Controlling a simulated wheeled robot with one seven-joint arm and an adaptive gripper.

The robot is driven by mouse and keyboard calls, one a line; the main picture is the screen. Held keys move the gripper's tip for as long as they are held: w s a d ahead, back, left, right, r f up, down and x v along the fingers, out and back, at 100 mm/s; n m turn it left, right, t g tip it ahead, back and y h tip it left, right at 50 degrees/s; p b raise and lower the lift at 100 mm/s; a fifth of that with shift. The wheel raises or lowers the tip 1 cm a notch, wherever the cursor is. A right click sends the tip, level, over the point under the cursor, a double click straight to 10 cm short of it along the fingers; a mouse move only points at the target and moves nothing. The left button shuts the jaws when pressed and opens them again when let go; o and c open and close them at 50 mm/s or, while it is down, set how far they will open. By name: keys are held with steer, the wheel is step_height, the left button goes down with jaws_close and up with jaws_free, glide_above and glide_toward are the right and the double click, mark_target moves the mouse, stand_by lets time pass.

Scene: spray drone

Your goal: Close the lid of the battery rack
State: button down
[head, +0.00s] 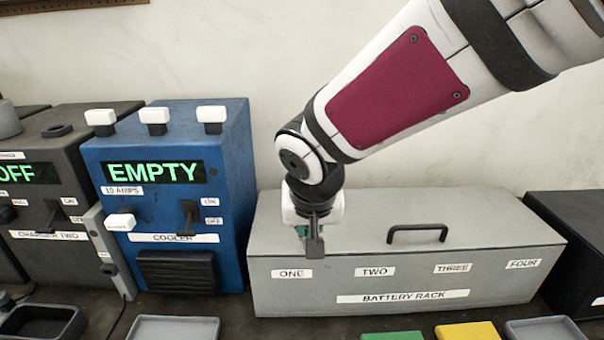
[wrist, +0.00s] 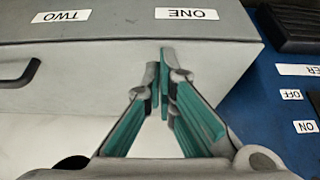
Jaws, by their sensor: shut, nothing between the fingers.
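The battery rack (head: 400,290) is a long grey box against the wall, with labels ONE to FOUR and BATTERY RACK on its front. Its grey lid (head: 470,210) lies flat across the top, with no gap visible along the front edge. A black handle (head: 417,234) sits on the lid; part of it shows in the wrist view (wrist: 20,75). My gripper (head: 315,248) points down over the lid's left front part, above label ONE. Its teal fingers (wrist: 164,58) are together and empty. I cannot tell whether the fingertips touch the lid.
The blue cooler box (head: 170,260), reading EMPTY, stands close at the rack's left. The dark charger two (head: 50,215) is further left. A black box (head: 580,240) stands at the right. Grey trays (head: 175,328), a green block (head: 392,336) and a yellow block (head: 467,332) lie in front.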

steer(key=s+f+p+v, duration=0.1)
steer(key=s+v, duration=0.1)
steer(key=v, duration=0.9)
steer(key=s+d+p, duration=0.1)
steer(key=s+d, duration=1.4)
steer(key=d, duration=0.2)
steer(key=shift+g, duration=0.4)
steer(key=shift+r, duration=0.1)
